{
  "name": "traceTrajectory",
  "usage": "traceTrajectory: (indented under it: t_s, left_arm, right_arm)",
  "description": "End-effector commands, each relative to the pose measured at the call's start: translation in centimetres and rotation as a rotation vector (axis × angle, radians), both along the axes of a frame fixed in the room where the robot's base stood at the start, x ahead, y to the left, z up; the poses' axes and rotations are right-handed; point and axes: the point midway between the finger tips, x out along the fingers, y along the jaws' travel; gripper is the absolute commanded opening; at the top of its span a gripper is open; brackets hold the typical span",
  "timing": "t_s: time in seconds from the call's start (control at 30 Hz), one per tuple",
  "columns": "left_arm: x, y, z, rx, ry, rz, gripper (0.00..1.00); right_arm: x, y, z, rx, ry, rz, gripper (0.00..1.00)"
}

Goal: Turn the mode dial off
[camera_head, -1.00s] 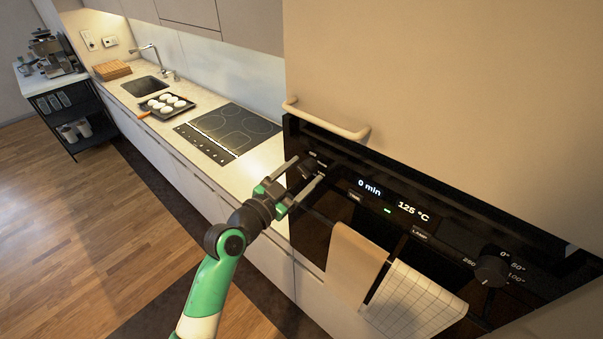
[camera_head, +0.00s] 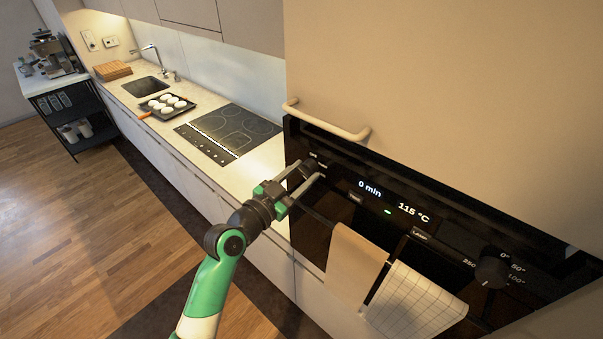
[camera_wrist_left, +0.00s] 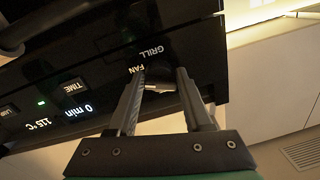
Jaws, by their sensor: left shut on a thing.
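The mode dial (camera_head: 307,168) is a small dark knob at the left end of the black oven panel, partly hidden by my fingers. My left gripper (camera_head: 310,171) reaches it from the front left, with one finger on each side, and is shut on it. In the left wrist view the dial (camera_wrist_left: 158,76) is mostly hidden between the fingertips; the labels "GRILL" and "FAN" show beside it. I cannot tell which mark the dial points to. My right gripper is in neither view.
The oven display (camera_head: 390,198) reads 0 min and 115 °C with a green light. A temperature dial (camera_head: 492,266) sits at the panel's right. A curved handle (camera_head: 327,122) juts out above. A tan towel (camera_head: 353,265) and a checked towel (camera_head: 415,303) hang below.

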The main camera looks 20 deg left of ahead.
Motion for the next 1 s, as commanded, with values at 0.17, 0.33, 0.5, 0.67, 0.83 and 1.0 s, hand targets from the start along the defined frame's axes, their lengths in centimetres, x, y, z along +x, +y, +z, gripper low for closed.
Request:
traceTrajectory:
  t_s: [0.17,0.33,0.5,0.67,0.83,1.0]
  left_arm:
    - [0.0,-0.2,0.1,-0.117,0.039,-0.004,0.00]
    - [0.0,-0.3,0.2,-0.263,0.087,-0.004,0.00]
    - [-0.1,-0.3,0.3,-0.417,0.136,-0.004,0.00]
    - [-0.1,-0.3,0.4,-0.563,0.182,-0.005,0.00]
    - [-0.1,-0.4,0.5,-0.717,0.232,-0.005,0.00]
    - [-0.1,-0.4,0.6,-0.870,0.280,-0.005,0.00]
  right_arm:
    - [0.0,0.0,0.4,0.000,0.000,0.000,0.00]
    - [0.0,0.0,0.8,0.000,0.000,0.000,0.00]
    - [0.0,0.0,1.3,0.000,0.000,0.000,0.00]
    - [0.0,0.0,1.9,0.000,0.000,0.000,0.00]
    - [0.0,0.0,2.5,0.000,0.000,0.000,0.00]
    - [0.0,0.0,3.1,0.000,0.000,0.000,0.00]
